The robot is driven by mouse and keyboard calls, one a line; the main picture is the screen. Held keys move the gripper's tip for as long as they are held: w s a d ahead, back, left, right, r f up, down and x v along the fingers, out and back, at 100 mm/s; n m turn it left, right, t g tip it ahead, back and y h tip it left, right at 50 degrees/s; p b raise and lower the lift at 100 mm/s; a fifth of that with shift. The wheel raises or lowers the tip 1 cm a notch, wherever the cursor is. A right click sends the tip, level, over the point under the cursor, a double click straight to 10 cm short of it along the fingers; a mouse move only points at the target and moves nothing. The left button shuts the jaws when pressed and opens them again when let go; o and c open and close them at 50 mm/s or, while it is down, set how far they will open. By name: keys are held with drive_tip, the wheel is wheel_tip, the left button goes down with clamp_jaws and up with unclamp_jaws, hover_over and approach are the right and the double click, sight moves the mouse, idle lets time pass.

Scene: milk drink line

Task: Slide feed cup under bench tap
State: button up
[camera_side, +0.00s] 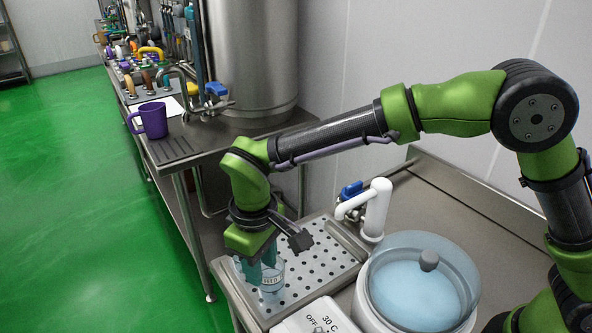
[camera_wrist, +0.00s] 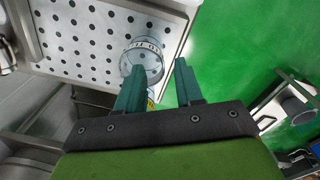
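The clear feed cup (camera_side: 272,283), with a lettered band, stands on the perforated drip tray (camera_side: 322,262) near its front left part. The white bench tap (camera_side: 376,208) stands at the tray's back right, apart from the cup. My gripper (camera_side: 261,268) is low at the cup, pointing down. In the wrist view, my gripper (camera_wrist: 160,70) has its teal fingers apart. The cup (camera_wrist: 145,62) shows toward the left finger, which hides part of it. I cannot tell whether a finger touches it.
A lidded tub (camera_side: 420,285) of pale blue liquid stands right of the tray, with a white box (camera_side: 315,318) in front. A purple mug (camera_side: 152,120) stands on the far bench. The tray between cup and tap looks clear.

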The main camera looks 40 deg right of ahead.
sight(265, 299)
wheel_tip(265, 299, down, 7)
idle(0.3)
drive_tip(key=shift+c, duration=0.2)
clamp_jaws()
